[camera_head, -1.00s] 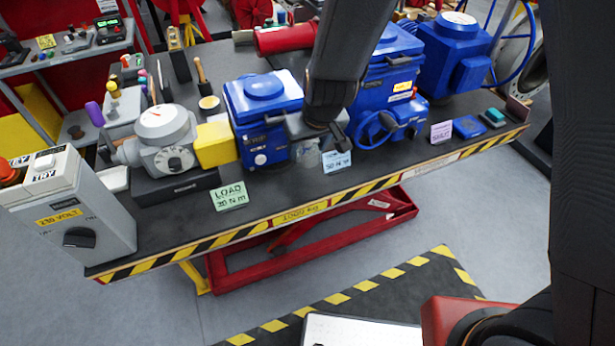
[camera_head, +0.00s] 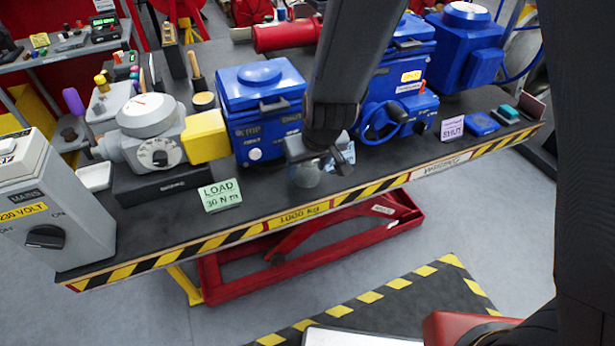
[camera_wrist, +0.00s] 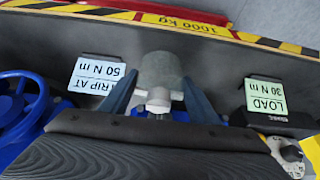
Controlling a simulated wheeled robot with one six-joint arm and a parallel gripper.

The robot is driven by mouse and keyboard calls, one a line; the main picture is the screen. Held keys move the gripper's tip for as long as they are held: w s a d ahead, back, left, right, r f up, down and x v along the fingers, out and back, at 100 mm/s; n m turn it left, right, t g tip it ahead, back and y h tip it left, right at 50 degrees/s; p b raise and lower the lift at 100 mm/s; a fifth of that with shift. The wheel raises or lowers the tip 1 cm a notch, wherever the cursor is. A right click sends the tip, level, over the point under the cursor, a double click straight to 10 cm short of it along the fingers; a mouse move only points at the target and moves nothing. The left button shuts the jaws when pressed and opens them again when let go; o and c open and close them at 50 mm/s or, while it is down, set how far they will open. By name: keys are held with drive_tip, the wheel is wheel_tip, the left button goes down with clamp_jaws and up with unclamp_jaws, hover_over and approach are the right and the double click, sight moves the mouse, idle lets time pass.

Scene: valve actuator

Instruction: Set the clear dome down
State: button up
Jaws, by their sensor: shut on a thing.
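The clear dome (camera_head: 305,174) is a small, see-through greyish cup shape near the front of the dark bench (camera_head: 265,197). My gripper (camera_head: 318,160) is above it, shut on it. In the wrist view the dome (camera_wrist: 160,70) sits between the two fingers of my gripper (camera_wrist: 158,100), with a pale knob toward the camera. Beneath it is the dark bench top; I cannot tell whether the dome touches it. My gripper and arm hide part of the dome in the head view.
A blue actuator (camera_head: 262,105) stands behind left, and one with a handwheel (camera_head: 382,121) stands right. The striped bench edge (camera_head: 300,212) is close in front.

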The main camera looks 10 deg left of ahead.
drive_tip(key=shift+f+b, duration=0.75)
drive_tip(key=shift+f, duration=0.6)
drive_tip(key=shift+f, duration=0.15)
drive_tip(key=o, duration=1.2)
drive_tip(key=shift+c, duration=0.2)
drive_tip(key=p+v, duration=0.7)
drive_tip(key=v, duration=0.5)
drive_tip(key=shift+p, duration=0.3)
drive_tip(key=shift+w+d+r, duration=0.15)
drive_tip(key=shift+r, duration=0.1)
